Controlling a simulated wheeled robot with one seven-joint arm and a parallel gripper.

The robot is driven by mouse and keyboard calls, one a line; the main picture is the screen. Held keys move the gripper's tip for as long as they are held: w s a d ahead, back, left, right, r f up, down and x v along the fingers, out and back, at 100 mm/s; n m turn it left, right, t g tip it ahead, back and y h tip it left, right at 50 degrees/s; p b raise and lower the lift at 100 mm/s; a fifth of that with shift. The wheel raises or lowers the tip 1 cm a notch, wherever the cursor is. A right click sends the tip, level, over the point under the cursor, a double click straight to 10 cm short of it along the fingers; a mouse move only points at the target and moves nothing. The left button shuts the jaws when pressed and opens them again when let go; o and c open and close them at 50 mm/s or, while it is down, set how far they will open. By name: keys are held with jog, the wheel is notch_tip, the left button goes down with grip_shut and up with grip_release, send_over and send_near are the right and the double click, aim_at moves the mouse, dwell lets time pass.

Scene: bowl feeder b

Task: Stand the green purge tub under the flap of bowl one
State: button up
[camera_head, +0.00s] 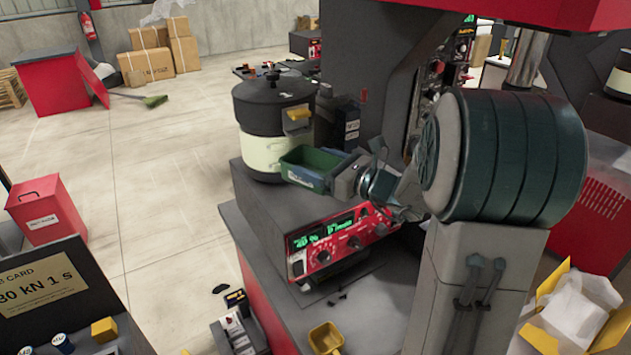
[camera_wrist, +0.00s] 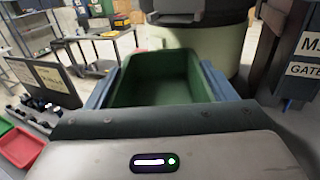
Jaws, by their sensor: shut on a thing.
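The green purge tub (camera_head: 312,160) is in my gripper (camera_head: 318,179), which is shut on it with a blue finger along each side. The tub is level, open side up, and looks empty in the wrist view (camera_wrist: 155,78). A black-and-cream bowl feeder (camera_head: 262,150) stands just behind the tub, with a yellow flap (camera_head: 297,116) on its side. In the head view the tub appears below and slightly right of the flap. I cannot tell whether it touches the grey top (camera_head: 262,198). The cream bowl body (camera_wrist: 215,48) shows beyond the tub's far end.
A red control panel (camera_head: 342,238) is on the front of the grey housing below my gripper. A dark labelled box (camera_head: 340,122) stands right of the bowl. A yellow scoop (camera_head: 326,338) and small dark bits lie lower down. Open floor (camera_head: 150,190) is at left.

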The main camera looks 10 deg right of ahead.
jog(key=f, duration=0.4)
jog(key=f+p, duration=0.1)
jog(key=f, duration=0.1)
jog(key=shift+w+a, duration=0.1)
jog(key=shift+w, duration=0.2)
jog(key=shift+w+f+p, duration=0.2)
jog(key=shift+f+p, duration=0.2)
jog(key=shift+f, duration=0.05)
jog(key=shift+a, duration=0.1)
jog(key=shift+f, duration=0.15)
jog(key=shift+f+b, duration=0.15)
jog(key=shift+b, duration=0.15)
jog(key=o, duration=1.1)
jog(key=shift+o, duration=0.2)
